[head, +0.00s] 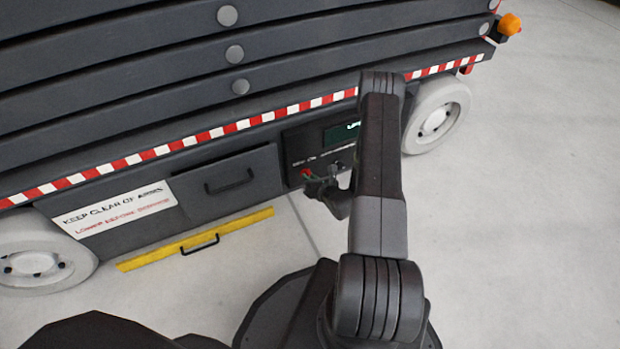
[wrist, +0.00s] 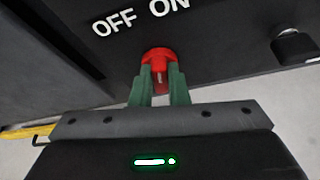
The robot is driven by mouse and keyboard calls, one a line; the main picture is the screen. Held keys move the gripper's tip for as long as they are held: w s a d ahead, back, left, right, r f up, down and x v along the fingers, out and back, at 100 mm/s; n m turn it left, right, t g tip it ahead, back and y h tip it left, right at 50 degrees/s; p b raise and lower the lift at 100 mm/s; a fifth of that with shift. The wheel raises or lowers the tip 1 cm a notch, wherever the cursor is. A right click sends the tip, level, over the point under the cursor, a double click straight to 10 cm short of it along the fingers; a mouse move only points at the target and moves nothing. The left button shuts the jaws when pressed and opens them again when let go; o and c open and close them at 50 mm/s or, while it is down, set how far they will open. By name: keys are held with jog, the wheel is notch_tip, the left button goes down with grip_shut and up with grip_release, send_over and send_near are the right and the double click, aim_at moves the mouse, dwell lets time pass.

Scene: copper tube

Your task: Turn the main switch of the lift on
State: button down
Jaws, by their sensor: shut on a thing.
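The main switch is a red knob (wrist: 158,62) on the lift's dark panel, below the white words OFF and ON in the wrist view. In the head view the red knob (head: 306,172) shows small at the panel's left part. My gripper (wrist: 161,80) has its two green fingers closed on the red knob, one on each side. The pale mark on the knob's face looks close to upright; I cannot tell for sure which word it points at. In the head view my gripper (head: 318,184) is at the panel, partly hidden behind my arm.
A dark drawer with a handle (head: 229,182) is left of the panel. The floor at right is clear.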

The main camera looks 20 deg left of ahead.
jog(key=shift+w+d+f+m+g+y+b, duration=0.1)
jog(key=shift+m+g+y+b, duration=0.25)
jog(key=shift+m+y+b, duration=0.45)
jog(key=shift+w+d+f+m+g+y+b, duration=0.1)
jog(key=shift+m+g+y+b, duration=0.3)
jog(key=shift+m+b, duration=0.85)
jog(key=shift+w+d+f+m+g+y+b, duration=0.1)
jog(key=shift+m+g+y+b, duration=0.25)
jog(key=shift+m+y+b, duration=0.6)
jog(key=shift+m+h, duration=0.3)
jog(key=shift+h, duration=0.05)
jog(key=c, duration=1.4)
grip_release()
